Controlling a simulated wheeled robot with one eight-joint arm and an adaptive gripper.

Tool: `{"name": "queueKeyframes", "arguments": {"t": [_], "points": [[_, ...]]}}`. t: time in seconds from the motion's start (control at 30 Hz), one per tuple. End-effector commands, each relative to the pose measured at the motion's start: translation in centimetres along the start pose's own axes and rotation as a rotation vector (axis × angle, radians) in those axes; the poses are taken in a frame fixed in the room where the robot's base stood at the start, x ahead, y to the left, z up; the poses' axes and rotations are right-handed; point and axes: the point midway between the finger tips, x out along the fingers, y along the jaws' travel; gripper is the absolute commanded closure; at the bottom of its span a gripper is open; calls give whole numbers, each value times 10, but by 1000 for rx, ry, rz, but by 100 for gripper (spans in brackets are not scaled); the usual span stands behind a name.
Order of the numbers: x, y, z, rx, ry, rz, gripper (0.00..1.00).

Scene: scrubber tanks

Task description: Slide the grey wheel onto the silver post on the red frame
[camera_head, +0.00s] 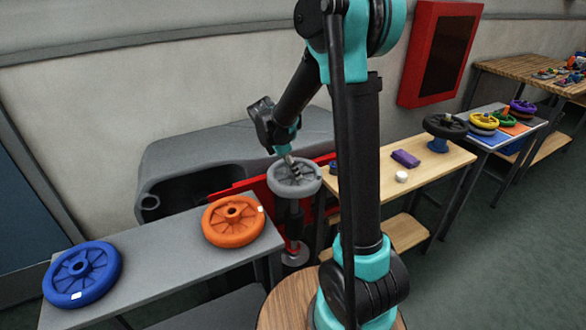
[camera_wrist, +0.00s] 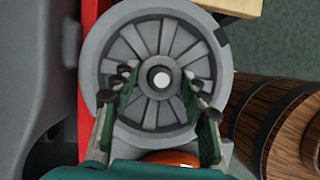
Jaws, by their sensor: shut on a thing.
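The grey wheel (camera_head: 294,178) is level above the front part of the red frame (camera_head: 258,189) in the head view. My gripper (camera_head: 288,161) is above it and shut on its hub. In the wrist view, the two fingers of my gripper (camera_wrist: 160,82) are on either side of the hub of the grey wheel (camera_wrist: 111,50). A bright round end, apparently the silver post (camera_wrist: 161,79), shows in the middle of the hub hole. How far the post reaches into the wheel cannot be told. A strip of the red frame (camera_wrist: 85,125) runs along the left.
A grey bench (camera_head: 165,265) holds an orange wheel (camera_head: 233,221) and a blue wheel (camera_head: 82,274). A wooden table (camera_head: 430,160) with a black wheel (camera_head: 446,126) stands right. A dark grey tank body (camera_head: 230,150) is behind. A wooden barrel (camera_wrist: 275,120) is close right in the wrist view.

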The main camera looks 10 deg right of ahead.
Motion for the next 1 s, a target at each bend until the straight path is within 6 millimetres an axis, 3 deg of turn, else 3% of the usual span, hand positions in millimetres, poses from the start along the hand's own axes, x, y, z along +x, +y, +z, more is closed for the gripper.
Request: {"name": "queueKeyframes", "arguments": {"t": [0.23,0.27,0.43,1.0], "points": [[0,0,0,0,-1,0,100],[0,0,0,0,-1,0,52],[0,0,0,0,0,0,32],[0,0,0,0,0,0,32]]}}
